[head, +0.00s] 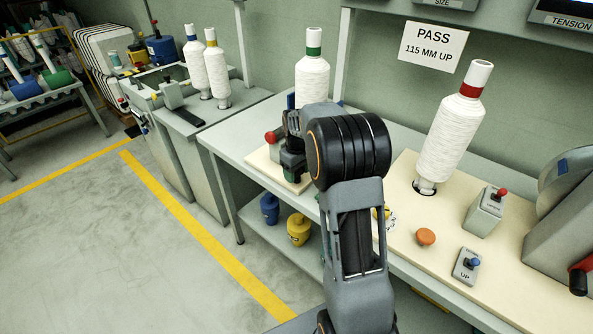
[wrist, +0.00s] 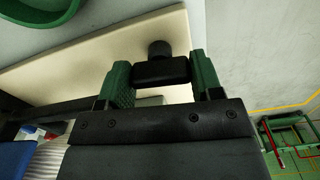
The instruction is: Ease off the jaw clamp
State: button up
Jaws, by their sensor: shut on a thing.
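My gripper (head: 292,162) is at the near edge of the cream board (head: 262,158), beside the green-banded white cone (head: 312,82). In the wrist view my gripper's two green fingers (wrist: 162,78) are shut on a black block-like handle (wrist: 160,72), which I take to be part of the jaw clamp. A short dark round knob (wrist: 159,49) shows just beyond it, over the cream board (wrist: 110,52). The rest of the clamp is hidden behind my wrist and arm in the head view, so its jaws cannot be made out.
A red knob (head: 271,137) stands just left of my gripper. Right of my arm, another board holds a red-banded cone (head: 452,128), an orange button (head: 425,237), a red-tipped lever box (head: 486,212) and an UP switch (head: 466,265). The floor (head: 90,240) at left is clear.

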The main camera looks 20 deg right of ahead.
jog(key=shift+n, duration=0.8)
jog(key=o, duration=0.9)
jog(key=shift+r, duration=0.1)
notch_tip(320, 180, up, 14)
jog(key=shift+f+p, duration=0.2)
jog(key=shift+p, duration=0.15)
